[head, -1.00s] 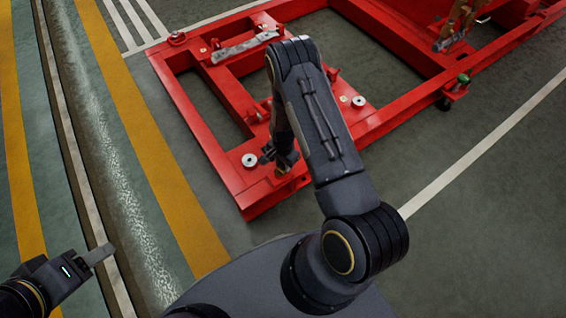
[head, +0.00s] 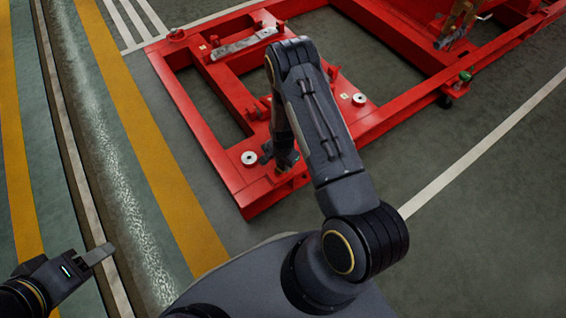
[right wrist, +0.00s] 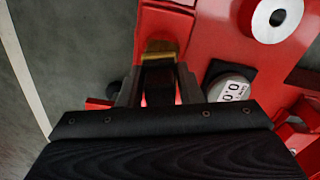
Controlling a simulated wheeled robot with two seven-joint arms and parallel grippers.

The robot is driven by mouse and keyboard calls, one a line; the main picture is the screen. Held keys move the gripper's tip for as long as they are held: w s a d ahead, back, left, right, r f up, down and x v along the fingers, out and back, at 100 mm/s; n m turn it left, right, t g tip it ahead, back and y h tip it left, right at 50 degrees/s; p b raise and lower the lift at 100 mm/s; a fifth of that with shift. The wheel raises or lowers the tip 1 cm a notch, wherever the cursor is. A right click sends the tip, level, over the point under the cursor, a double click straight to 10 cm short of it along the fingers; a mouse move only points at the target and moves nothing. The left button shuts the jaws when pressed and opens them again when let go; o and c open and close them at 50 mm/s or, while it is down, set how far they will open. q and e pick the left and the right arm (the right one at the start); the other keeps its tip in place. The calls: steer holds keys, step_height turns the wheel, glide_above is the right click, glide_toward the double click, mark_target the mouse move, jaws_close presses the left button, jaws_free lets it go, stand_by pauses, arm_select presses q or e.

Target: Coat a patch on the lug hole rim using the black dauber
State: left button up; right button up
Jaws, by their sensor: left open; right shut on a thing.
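My right gripper (right wrist: 158,88) is shut on the black dauber (right wrist: 158,75), mostly hidden between the fingers in the right wrist view. A brass-coloured piece (right wrist: 160,48) shows just past the fingertips, against the red frame. I cannot tell whether it belongs to the dauber or the frame. In the head view my right gripper (head: 283,163) points down, close over the near corner of the red frame (head: 215,150). My left gripper (head: 98,255) is open and empty at the far lower left, away from the frame.
A pale ring (right wrist: 276,16) and a round gauge-like disc with digits (right wrist: 230,88) lie beside the right gripper. Two pale discs (head: 249,158) (head: 359,99) sit on the frame. A grey bar (head: 245,45) lies on it further back.

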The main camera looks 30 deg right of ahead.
mark_target(276, 172)
steer(key=shift+a, duration=0.5)
steer(key=shift+s+a+f+b, duration=0.1)
steer(key=shift+a+b, duration=0.05)
steer(key=shift+a, duration=0.45)
steer(key=shift+s+a+b, duration=0.1)
steer(key=shift+a+b, duration=0.05)
steer(key=shift+a, duration=0.4)
steer(key=shift+d, duration=0.15)
steer(key=shift+w+d, duration=0.1)
steer(key=shift+d, duration=0.35)
steer(key=shift+d+b, duration=0.55)
steer(key=shift+d, duration=0.55)
